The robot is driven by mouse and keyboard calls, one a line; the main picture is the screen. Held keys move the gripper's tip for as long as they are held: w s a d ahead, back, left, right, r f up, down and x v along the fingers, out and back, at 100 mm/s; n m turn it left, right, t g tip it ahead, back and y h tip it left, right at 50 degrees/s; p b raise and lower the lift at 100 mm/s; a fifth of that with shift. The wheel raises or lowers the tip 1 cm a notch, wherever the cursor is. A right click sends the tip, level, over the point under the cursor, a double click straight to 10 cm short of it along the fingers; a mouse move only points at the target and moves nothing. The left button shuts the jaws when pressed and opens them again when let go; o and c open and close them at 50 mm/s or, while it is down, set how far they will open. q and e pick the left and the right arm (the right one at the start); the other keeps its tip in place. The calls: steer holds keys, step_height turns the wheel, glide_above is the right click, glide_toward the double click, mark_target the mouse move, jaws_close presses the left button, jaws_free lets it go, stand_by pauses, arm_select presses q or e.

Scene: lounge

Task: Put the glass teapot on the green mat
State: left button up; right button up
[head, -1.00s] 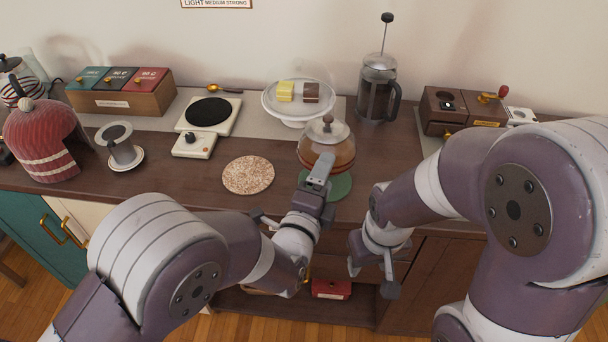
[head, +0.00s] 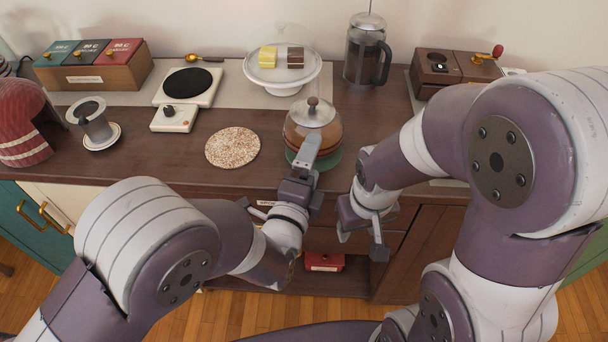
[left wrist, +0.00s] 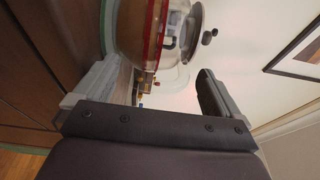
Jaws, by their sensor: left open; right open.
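The glass teapot (head: 312,132), with amber contents and a knobbed lid, stands upright over the green mat (head: 334,160) near the counter's front edge. The mat's rim shows around the teapot's base. Whether the base fully rests on it is hard to tell. My left gripper (head: 308,152) is open at the teapot's near side. In the left wrist view the teapot (left wrist: 140,35) lies ahead between the spread fingers (left wrist: 150,92); contact cannot be told. My right gripper (head: 361,243) is open and empty, in front of the counter and below its top.
A round speckled trivet (head: 232,147) lies left of the teapot. A white cake stand (head: 283,85) is behind it, and a French press (head: 366,62) and a wooden grinder box (head: 440,75) are at back right. A small scale (head: 188,88) is at back left.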

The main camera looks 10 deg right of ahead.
arm_select(q)
steer(key=v, duration=1.2)
steer(key=w+a+f+n+g+y, duration=0.65)
steer(key=a+n, duration=0.25)
steer(key=n, duration=0.4)
steer(key=s+a+n+g+y, duration=0.1)
steer(key=s+a+n+g, duration=0.2)
steer(key=a, duration=0.4)
steer(key=s+a+n+g+y, duration=0.1)
steer(key=s+a+n+g, duration=0.3)
steer(key=a+n, duration=0.3)
steer(key=shift+a+n+g, duration=0.4)
steer(key=shift+n+g, duration=0.15)
steer(key=shift+n, duration=0.05)
steer(key=shift+s+y, duration=0.1)
steer(key=shift+y, duration=0.15)
